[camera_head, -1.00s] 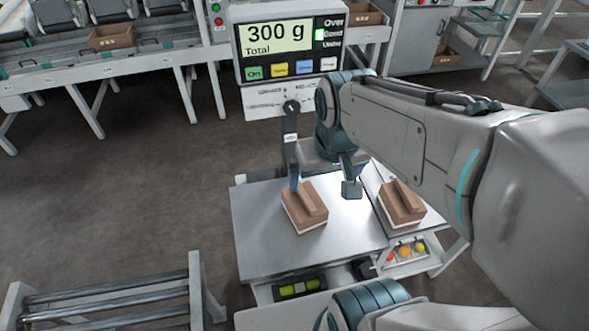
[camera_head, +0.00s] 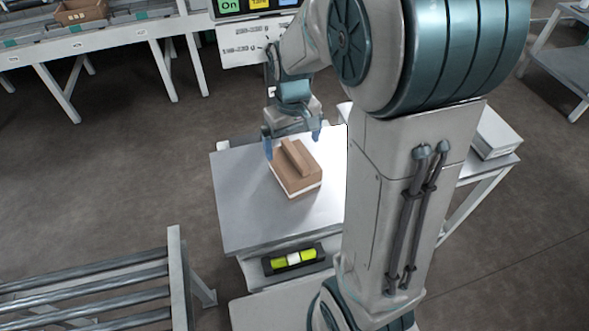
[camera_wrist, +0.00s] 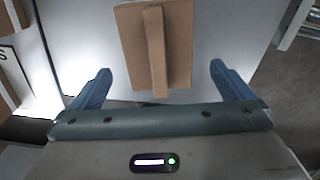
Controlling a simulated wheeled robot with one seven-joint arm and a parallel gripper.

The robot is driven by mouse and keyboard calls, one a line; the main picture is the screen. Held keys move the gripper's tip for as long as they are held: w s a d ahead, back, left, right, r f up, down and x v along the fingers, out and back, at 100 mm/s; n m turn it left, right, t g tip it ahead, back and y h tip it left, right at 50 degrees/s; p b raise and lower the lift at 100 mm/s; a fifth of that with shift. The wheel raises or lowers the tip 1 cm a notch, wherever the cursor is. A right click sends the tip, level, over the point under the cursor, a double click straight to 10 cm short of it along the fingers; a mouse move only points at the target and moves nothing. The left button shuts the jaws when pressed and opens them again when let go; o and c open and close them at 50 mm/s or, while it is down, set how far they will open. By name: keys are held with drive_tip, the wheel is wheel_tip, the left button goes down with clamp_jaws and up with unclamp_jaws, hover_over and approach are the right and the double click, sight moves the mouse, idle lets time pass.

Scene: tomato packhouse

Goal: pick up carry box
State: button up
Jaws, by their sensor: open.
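The brown carry box (camera_head: 294,176), with a raised handle bar along its top and a pale strip at its base, sits on the grey metal table (camera_head: 240,205). My gripper (camera_head: 291,144) is open and empty, with blue fingers, at the far side of the box in the head view. In the wrist view the box (camera_wrist: 130,40) lies ahead of my gripper (camera_wrist: 157,85), between the lines of the two fingers. The fingers do not touch it there. A second box beyond the table is mostly hidden by my arm in the head view.
A roller conveyor (camera_head: 90,285) stands at the lower left. A green-and-white level-like item (camera_head: 293,258) sits at the table's front. A scale display (camera_head: 258,5) is at the top. A white box (camera_head: 495,133) stands on a side table at right. Floor at left is clear.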

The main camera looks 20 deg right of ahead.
sight(295, 164)
drive_tip(key=f, duration=0.4)
drive_tip(key=f+b, duration=0.1)
drive_tip(key=f, duration=0.3)
drive_tip(key=shift+s+d+f+b, duration=0.15)
drive_tip(key=shift+s+b, duration=0.05)
drive_tip(key=shift+b, duration=0.1)
drive_tip(key=c, duration=1.1)
drive_tip(key=shift+o, duration=0.2)
